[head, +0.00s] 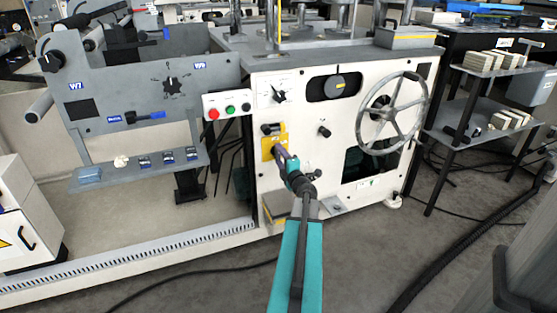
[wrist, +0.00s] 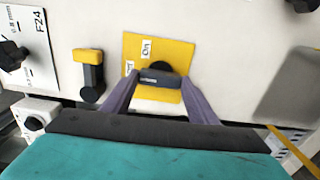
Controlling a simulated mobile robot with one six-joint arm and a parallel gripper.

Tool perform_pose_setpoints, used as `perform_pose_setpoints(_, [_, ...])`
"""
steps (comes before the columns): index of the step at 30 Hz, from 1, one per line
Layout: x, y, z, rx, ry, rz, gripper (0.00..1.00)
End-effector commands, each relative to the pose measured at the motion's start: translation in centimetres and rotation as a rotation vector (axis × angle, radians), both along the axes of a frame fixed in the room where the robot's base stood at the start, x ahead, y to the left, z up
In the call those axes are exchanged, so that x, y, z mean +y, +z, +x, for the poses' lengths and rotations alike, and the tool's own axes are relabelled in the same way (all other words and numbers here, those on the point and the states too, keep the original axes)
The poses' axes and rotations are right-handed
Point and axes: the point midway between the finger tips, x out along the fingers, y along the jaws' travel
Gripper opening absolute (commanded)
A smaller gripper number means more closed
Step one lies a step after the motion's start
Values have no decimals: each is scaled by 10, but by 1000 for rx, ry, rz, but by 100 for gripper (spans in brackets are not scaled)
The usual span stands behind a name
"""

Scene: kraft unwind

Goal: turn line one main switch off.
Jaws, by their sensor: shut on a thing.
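The main switch (wrist: 160,77) is a dark rotary handle on a yellow plate (wrist: 170,45) on the white machine front. The plate also shows in the head view (head: 267,142). In the wrist view the handle's bar lies across the picture, with an "On" label above it and a second label, partly hidden, at its left. My gripper (wrist: 157,82) has one purple finger at each end of the bar and is shut on it. In the head view my gripper (head: 282,155) reaches the plate from below right and hides the handle. I cannot tell which label the handle points to.
A dark knob with a yellow top (wrist: 89,72) sits close left of the plate. On the same panel are a spoked handwheel (head: 391,112) and, at the left, a box with red and green buttons (head: 228,106). Grey floor (head: 370,235) lies clear in front.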

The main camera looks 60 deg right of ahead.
Motion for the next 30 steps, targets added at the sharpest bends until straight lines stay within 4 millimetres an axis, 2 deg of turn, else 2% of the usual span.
perform_pose_setpoints(5, [2,2,3,1,9,-6,31])
perform_pose_setpoints(6, [2,2,3,1,9,-6,57])
perform_pose_setpoints(9, [2,1,3,1,7,-4,72])
perform_pose_setpoints(22, [2,0,-2,1,1,-1,72])
perform_pose_setpoints(30, [13,1,-17,1,-1,0,72])
